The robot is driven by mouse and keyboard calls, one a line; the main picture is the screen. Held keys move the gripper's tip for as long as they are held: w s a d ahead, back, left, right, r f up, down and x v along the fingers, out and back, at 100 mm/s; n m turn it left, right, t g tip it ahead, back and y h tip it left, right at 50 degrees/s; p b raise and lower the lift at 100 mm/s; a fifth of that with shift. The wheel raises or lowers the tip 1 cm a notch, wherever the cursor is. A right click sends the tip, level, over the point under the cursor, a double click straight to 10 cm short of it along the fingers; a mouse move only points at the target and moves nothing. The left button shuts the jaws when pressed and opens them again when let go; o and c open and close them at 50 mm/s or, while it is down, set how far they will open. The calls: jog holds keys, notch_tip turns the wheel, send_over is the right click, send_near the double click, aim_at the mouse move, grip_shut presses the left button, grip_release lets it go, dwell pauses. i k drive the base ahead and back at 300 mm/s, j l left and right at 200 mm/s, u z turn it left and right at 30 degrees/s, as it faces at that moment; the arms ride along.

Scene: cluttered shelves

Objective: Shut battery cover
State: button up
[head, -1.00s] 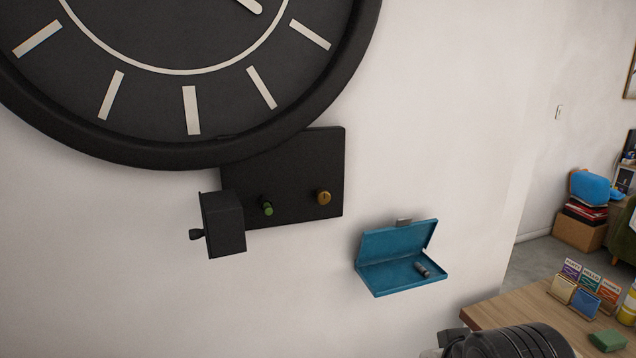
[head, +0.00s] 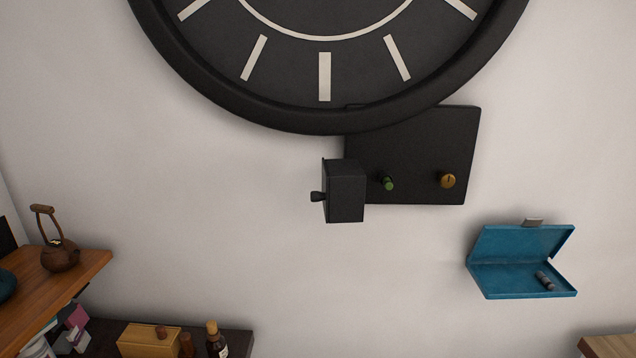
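A blue battery case (head: 500,279) is mounted on the wall at the lower right in the head view. Its cover (head: 517,242) stands open, tilted up against the wall, with a small grey catch (head: 533,222) at its top edge. A small dark battery (head: 545,281) lies inside the case, toward the right. My gripper is not visible in the current view.
A large black clock (head: 330,120) hangs above a black panel (head: 420,160) with a green knob (head: 388,183), a brass knob (head: 448,180) and a small black box (head: 345,192). A wooden shelf (head: 85,270) with a kettle (head: 60,255) is at left. A wooden tabletop (head: 612,346) shows at lower right.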

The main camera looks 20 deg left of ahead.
aim_at(342, 196)
jog(key=i+j+u, duration=0.2)
jog(key=u, duration=0.3)
jog(key=i+j+u, duration=0.2)
jog(key=u, duration=0.25)
jog(key=i, duration=0.05)
